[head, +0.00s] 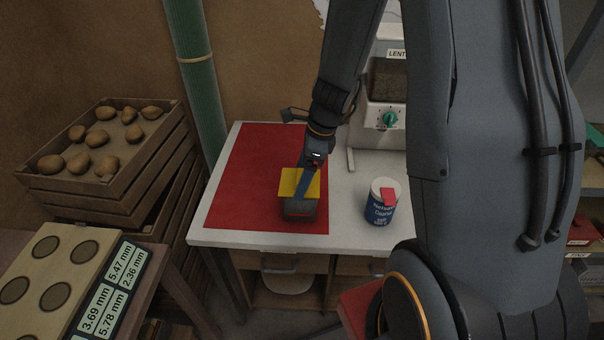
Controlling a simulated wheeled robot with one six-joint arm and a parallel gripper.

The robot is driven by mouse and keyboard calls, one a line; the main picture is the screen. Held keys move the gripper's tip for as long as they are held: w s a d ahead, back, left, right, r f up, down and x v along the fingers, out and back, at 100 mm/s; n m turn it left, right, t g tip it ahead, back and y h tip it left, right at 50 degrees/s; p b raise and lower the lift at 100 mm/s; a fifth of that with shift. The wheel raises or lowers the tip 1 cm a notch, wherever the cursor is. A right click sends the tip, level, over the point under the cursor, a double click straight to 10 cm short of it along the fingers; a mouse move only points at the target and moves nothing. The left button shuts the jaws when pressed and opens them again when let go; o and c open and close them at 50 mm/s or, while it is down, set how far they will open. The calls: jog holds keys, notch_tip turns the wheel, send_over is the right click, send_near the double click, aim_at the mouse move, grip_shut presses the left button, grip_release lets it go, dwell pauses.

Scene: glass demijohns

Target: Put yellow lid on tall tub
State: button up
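The yellow lid (288,182) is a flat square piece above the front part of the red mat on the white table. I cannot tell whether the fingers grip the lid. I cannot tell whether lid and tub touch, or whether this is the tall tub.
A blue can (379,212) with a white top and a red patch stands right of the mat (245,185). A machine (386,115) marked "LENT" stands behind. Potato crates (100,190) are at left. The table's front right is bare. My arm hides much of the right side.

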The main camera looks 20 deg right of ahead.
jog(key=shift+f, duration=0.15)
dwell(0.5)
jog(key=o, duration=1.6)
jog(key=shift+c, duration=0.2)
jog(key=p+v, duration=0.4)
jog(key=p, duration=0.1)
jog(key=shift+r, duration=0.4)
jog(key=shift+p+v, duration=0.5)
jog(key=shift+v, duration=0.6)
jog(key=shift+d, duration=0.1)
